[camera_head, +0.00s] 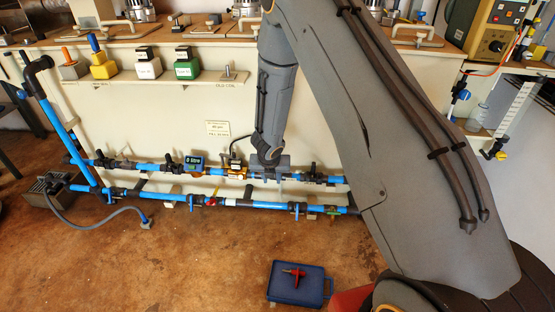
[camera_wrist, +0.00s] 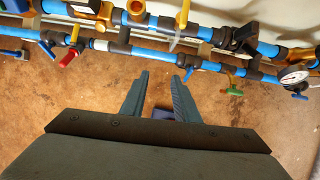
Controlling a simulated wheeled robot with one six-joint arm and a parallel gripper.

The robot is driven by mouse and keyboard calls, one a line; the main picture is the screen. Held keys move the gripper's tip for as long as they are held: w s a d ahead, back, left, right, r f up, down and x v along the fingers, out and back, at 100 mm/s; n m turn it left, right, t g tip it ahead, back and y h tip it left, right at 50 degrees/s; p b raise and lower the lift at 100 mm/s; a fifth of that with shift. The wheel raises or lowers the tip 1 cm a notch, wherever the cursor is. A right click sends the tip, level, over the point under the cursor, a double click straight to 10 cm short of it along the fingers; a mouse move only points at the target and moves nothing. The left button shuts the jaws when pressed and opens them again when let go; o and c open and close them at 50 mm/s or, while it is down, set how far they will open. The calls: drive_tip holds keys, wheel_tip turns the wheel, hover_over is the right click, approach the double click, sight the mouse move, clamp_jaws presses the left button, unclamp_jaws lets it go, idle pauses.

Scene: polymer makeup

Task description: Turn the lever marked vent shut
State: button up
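Two blue pipe runs carry several small levers, and I cannot read which one is marked vent. The wrist view shows a yellow lever (camera_wrist: 75,33), a red lever (camera_wrist: 68,58), a pale lever (camera_wrist: 176,40), a blue lever (camera_wrist: 188,71) and a green lever (camera_wrist: 232,86). The red lever (camera_head: 211,202) and green lever (camera_head: 333,211) also show small in the head view. My gripper (camera_wrist: 159,76) is open, with nothing seen between its fingers. Its fingertips are near the lower pipe in the picture, the right one close to the blue lever. My arm hides part of the pipes in the head view.
A blue tray (camera_head: 310,284) with a red part (camera_head: 295,274) lies on the brown floor. A pressure gauge (camera_wrist: 293,75) sits on the right of the pipes. A bench with coloured containers stands behind. A grey hose (camera_head: 110,213) lies at left. The floor in front is largely clear.

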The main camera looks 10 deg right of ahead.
drive_tip(key=w+d+p, duration=0.1)
drive_tip(key=w+d, duration=0.1)
drive_tip(key=w, duration=0.1)
drive_tip(key=w+d+p, duration=0.1)
drive_tip(key=w+d, duration=0.1)
drive_tip(key=w, duration=0.2)
drive_tip(key=w+d+p, duration=0.1)
drive_tip(key=w+d, duration=0.1)
drive_tip(key=w, duration=0.1)
drive_tip(key=shift+w, duration=0.35)
drive_tip(key=shift+w+f, duration=0.15)
drive_tip(key=shift+w, duration=0.1)
drive_tip(key=shift+b+x, duration=0.3)
drive_tip(key=shift+x, duration=1)
